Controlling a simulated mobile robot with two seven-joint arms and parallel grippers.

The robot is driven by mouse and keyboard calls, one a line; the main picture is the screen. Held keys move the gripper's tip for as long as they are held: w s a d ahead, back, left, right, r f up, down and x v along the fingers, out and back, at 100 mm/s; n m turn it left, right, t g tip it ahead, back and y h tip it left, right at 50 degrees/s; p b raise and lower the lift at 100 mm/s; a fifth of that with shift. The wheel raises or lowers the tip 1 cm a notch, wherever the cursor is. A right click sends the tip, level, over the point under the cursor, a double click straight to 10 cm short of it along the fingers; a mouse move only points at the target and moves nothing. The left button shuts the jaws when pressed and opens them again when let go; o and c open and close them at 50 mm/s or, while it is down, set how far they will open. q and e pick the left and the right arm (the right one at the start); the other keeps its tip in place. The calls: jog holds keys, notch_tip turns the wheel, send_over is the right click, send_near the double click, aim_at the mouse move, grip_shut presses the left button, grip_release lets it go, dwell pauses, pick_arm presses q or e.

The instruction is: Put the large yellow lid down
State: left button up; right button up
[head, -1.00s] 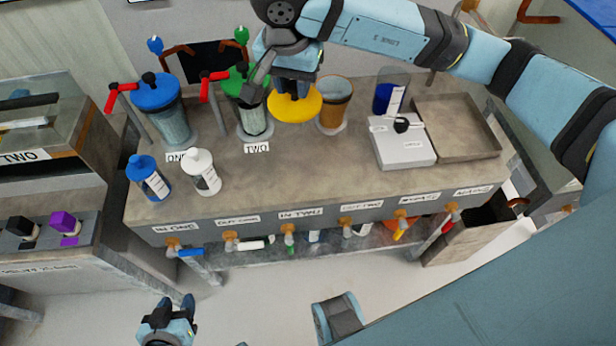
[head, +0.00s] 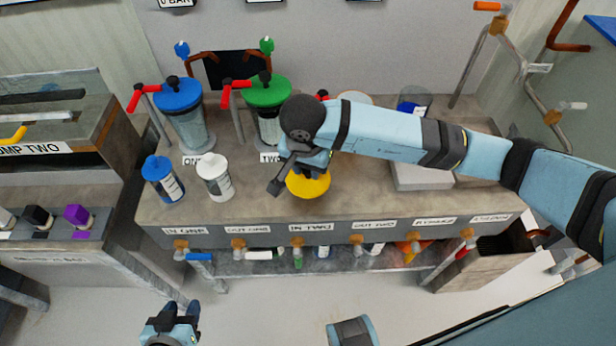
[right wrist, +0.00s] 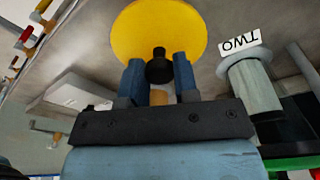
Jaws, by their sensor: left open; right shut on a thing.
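The large yellow lid (head: 309,184) is over the front middle of the workbench top in the head view, partly hidden by my right gripper (head: 306,165). In the right wrist view the lid (right wrist: 160,32) is a yellow disc with a black knob (right wrist: 159,66). The two fingers of my right gripper (right wrist: 159,75) are shut on that knob. I cannot tell whether the lid touches the bench top. My left gripper (head: 183,308) is open and empty, low in front of the bench at the bottom of the head view.
A blue-lidded cylinder (head: 183,115) and a green-lidded cylinder (head: 267,105) stand at the back. A blue bottle (head: 163,180) and a white bottle (head: 215,178) stand left of the lid. A white scale (head: 420,177) is to the right, partly behind my arm. Taps line the front edge.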

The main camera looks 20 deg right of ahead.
aim_at(308, 177)
jog(key=shift+f, duration=2.15)
jog(key=shift+f, duration=0.1)
jog(key=o, duration=0.9)
jog(key=shift+o, duration=0.2)
notch_tip(308, 177, up, 12)
jog(key=s+a, duration=0.1)
jog(key=shift+s, duration=0.25)
jog(key=shift+a, duration=0.1)
